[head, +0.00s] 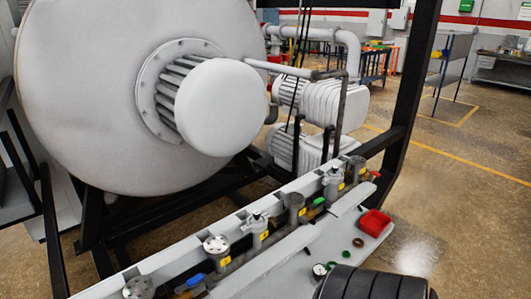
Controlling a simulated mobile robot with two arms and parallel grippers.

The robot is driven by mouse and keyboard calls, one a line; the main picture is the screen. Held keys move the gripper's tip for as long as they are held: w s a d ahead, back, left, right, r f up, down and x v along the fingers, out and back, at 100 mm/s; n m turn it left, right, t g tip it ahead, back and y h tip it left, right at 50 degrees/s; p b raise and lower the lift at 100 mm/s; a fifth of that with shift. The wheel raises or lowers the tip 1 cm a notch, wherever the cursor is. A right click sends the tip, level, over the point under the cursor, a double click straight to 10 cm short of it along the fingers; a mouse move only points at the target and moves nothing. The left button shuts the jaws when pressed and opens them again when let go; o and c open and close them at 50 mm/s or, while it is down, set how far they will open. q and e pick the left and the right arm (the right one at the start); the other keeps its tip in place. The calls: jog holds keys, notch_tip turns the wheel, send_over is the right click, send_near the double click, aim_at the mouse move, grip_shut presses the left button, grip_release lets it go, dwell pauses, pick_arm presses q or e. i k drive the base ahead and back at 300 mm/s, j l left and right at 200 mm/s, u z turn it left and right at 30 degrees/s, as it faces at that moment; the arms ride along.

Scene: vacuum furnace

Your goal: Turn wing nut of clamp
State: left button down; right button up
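Several small metal fittings stand in a row along a grey rail in front of the furnace, among them a near-left one (138,287), a round-topped one (216,244), one further along (257,222), a brownish one (296,201) and a far one (332,178). Yellow tags show beside several of them. Any clamp or wing nut on these fittings is too small to make out. Neither of my grippers is in view.
The large grey furnace vessel (70,110) and its white cylinder (222,107) fill the left. A black ribbed cylinder (370,284) blocks the bottom edge. Open floor (470,230) lies right.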

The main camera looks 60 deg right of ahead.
aim_at(326, 180)
jog(key=z, duration=2.45)
